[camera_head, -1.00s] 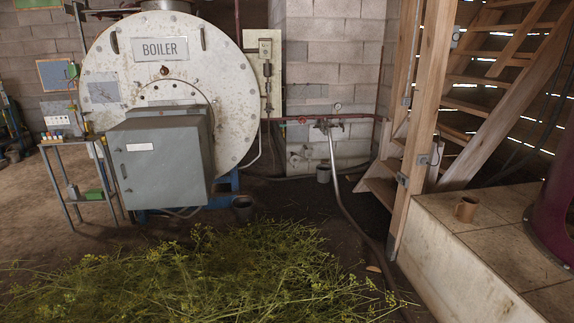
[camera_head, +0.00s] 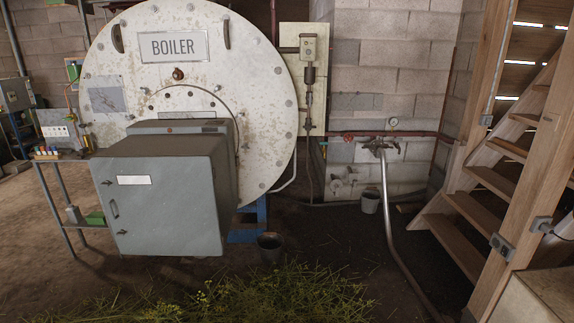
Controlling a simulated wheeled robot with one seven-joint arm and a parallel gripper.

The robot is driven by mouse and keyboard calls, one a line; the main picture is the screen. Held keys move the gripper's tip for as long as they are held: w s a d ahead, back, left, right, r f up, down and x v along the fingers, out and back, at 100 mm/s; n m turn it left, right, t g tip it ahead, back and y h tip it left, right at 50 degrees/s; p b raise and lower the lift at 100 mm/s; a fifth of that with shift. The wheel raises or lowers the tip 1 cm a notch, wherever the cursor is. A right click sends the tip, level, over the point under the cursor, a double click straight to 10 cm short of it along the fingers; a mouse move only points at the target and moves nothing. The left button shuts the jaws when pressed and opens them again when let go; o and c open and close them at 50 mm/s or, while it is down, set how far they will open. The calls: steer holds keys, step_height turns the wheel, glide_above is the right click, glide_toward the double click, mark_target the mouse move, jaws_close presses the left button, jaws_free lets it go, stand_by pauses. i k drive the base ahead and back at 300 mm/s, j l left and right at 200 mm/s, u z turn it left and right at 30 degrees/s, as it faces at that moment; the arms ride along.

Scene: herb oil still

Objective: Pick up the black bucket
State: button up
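A small dark bucket (camera_head: 270,248) stands upright on the dirt floor, just right of the grey boiler cabinet and behind the pile of cut herbs. Its open top faces up and looks dark inside. A second bucket, greyer and lighter (camera_head: 370,200), stands farther back against the block wall, below the pipe valve. My gripper is not in view.
The boiler (camera_head: 190,90) and its grey cabinet (camera_head: 165,200) fill the left. Green herbs (camera_head: 270,295) cover the floor in front of the dark bucket. A hose (camera_head: 395,230) runs down to the floor on the right, beside wooden stairs (camera_head: 490,190). Dark floor lies between bucket and hose.

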mark_target(270, 244)
steer(key=i+u, duration=0.15)
steer(key=i, duration=0.5)
steer(key=i+u, duration=0.15)
steer(key=i, duration=0.45)
steer(key=i+l+u, duration=0.1)
steer(key=i, duration=0.55)
steer(key=i+j, duration=0.1)
steer(key=i, duration=0.35)
steer(key=i+j+z, duration=0.1)
steer(key=i, duration=0.35)
steer(key=i+j, duration=0.15)
steer(key=i, duration=0.3)
steer(key=i+j+z, duration=0.7)
steer(key=i, duration=0.15)
